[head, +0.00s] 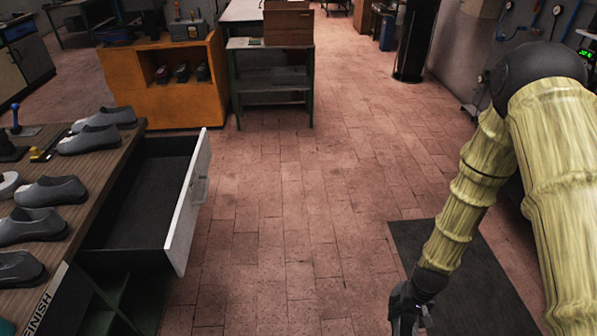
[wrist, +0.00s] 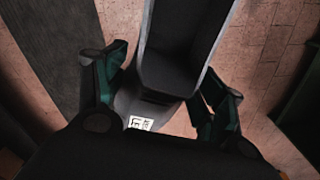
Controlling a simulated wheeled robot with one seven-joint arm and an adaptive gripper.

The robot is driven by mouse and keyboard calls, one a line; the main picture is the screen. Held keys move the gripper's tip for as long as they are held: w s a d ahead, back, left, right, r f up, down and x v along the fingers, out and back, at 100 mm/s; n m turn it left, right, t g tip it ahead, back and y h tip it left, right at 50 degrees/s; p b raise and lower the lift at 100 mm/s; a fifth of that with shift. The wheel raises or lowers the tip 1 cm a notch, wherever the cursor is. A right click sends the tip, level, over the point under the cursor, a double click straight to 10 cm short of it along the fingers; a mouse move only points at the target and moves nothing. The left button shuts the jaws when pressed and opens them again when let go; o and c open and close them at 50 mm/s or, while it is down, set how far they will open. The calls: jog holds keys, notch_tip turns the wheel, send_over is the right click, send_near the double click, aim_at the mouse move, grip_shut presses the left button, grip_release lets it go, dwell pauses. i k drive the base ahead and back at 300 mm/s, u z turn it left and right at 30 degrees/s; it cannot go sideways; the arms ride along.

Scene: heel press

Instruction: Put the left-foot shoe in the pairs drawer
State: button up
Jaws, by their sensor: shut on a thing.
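My gripper (wrist: 160,95) is shut on a dark grey shoe (wrist: 175,72), with a teal-edged finger on each side of it. A small white printed label (wrist: 140,123) shows near the held end; its print is too small to read surely. In the head view my gripper (head: 407,312) hangs low at the bottom edge, right of centre, and the shoe is not clearly seen there. The drawer (head: 190,205) stands open at left, with a white front and a dark, empty-looking floor. My gripper is well to its right, over the floor.
Several grey shoes (head: 45,192) stand on the wooden bench (head: 100,165) above the drawer, beside a FINISH label (head: 42,311). An orange cabinet (head: 125,75) and a green-legged table (head: 270,80) stand behind. A dark mat (head: 440,262) lies at right. The brick floor between is clear.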

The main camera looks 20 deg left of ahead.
aim_at(150, 204)
jog(key=z, duration=0.15)
jog(key=i, duration=3.8)
jog(key=u, duration=3.8)
